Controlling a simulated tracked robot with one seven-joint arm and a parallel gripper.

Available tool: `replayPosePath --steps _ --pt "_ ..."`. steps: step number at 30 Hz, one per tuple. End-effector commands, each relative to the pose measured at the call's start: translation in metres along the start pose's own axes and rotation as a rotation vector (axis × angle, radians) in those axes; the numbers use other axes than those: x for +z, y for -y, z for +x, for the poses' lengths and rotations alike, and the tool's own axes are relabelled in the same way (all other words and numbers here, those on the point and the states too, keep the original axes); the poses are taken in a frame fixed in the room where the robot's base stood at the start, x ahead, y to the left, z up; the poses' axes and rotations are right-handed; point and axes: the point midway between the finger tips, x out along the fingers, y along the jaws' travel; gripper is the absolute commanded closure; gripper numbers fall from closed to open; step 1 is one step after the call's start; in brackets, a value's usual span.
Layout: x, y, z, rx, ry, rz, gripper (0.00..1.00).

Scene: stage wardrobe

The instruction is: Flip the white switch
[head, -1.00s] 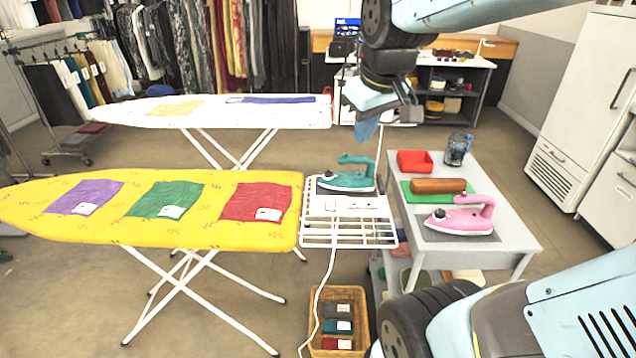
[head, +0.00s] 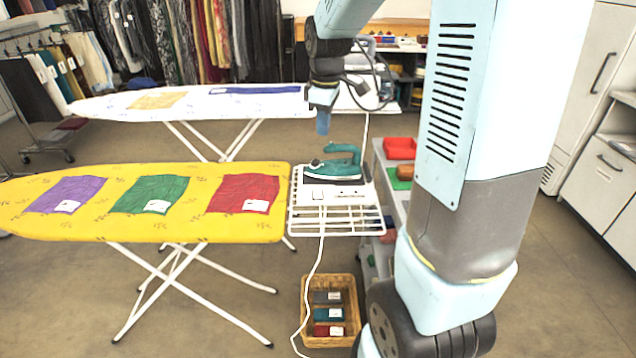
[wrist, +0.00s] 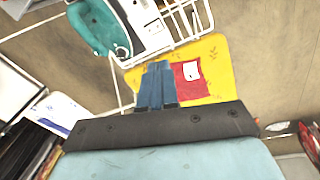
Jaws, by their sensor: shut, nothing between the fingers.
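A white block (head: 334,194) with small fittings lies on the white wire rack (head: 340,222) at the right end of the yellow ironing board. The fittings are too small to tell which is the white switch. A teal iron (head: 333,166) stands just behind the block. My gripper (head: 323,124) is above and behind the iron, pointing down and apart from everything. In the wrist view its blue fingers (wrist: 156,85) are together and empty. That view also shows the teal iron (wrist: 97,28) and the white block (wrist: 148,30) at the top.
The yellow board (head: 140,228) bears purple, green and red cloths. A white ironing board (head: 195,108) stands behind. A basket (head: 309,328) is on the floor below the rack, with a white cord beside it. My arm covers much of the side table holding a red tray (head: 400,147).

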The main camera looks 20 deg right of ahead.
Motion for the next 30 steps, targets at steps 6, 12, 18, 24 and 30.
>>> replayPosePath --steps 6,12,18,24,30 --pt "-0.013 -0.025 0.043 -0.053 0.030 -0.143 1.00" --pt "-0.021 -0.042 0.075 -0.092 0.044 -0.250 1.00" --pt "-0.024 -0.049 0.093 -0.112 0.049 -0.307 1.00" --pt "-0.025 -0.050 0.095 -0.114 0.050 -0.318 1.00" --pt "-0.025 -0.050 0.095 -0.114 0.050 -0.317 1.00"
